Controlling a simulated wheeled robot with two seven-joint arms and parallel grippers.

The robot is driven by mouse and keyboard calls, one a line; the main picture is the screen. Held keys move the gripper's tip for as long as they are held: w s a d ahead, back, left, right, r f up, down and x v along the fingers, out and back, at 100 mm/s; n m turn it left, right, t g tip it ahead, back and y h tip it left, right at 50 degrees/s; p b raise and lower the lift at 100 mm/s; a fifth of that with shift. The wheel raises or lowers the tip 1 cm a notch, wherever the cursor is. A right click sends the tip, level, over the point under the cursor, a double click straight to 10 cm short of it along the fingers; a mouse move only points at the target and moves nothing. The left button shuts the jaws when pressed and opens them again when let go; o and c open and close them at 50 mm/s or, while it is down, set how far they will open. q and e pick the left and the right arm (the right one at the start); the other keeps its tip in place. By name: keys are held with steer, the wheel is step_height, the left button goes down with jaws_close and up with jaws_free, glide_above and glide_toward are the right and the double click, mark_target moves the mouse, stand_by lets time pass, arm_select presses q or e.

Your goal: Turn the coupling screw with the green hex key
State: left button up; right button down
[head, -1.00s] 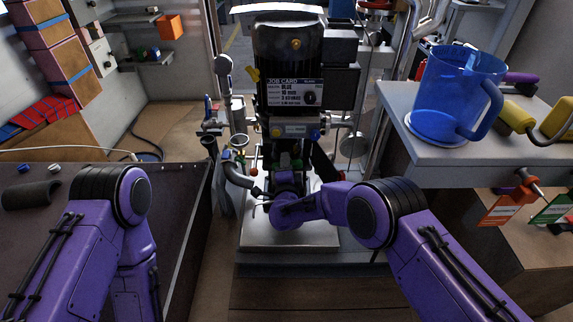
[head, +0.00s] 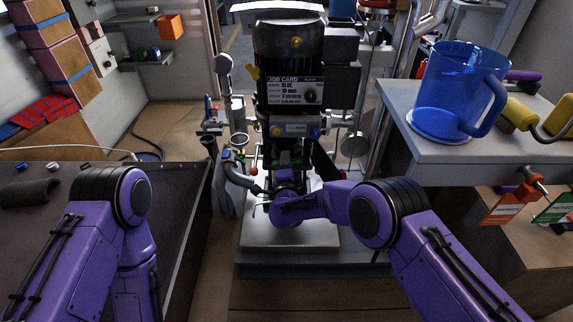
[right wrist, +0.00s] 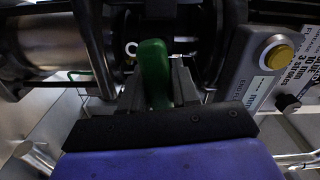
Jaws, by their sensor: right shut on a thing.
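The green hex key (right wrist: 153,72) stands between the fingers of my right gripper (right wrist: 158,88) in the right wrist view, and the fingers are shut on it. Its far end runs into shadow at the dark coupling (right wrist: 172,45), so I cannot tell whether it sits in the screw. The coupling screw itself does not show clearly. In the head view my right wrist reaches to the foot of the pump unit (head: 290,60) and mostly hides the gripper. My left arm shows at the left, but its gripper is out of view.
A job card (head: 295,91) on the unit reads blue, 10 mm. A bent pipe (head: 240,177) and small valves stand left of my right wrist. A blue pitcher (head: 450,92) stands on the right bench (head: 420,150). The front of the pale base plate (head: 290,235) is clear.

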steer(key=shift+w+b, duration=0.6)
steer(key=shift+b, duration=0.05)
steer(key=c, duration=1.4)
jaws_free()
steer(key=shift+w, duration=0.1)
jaws_close()
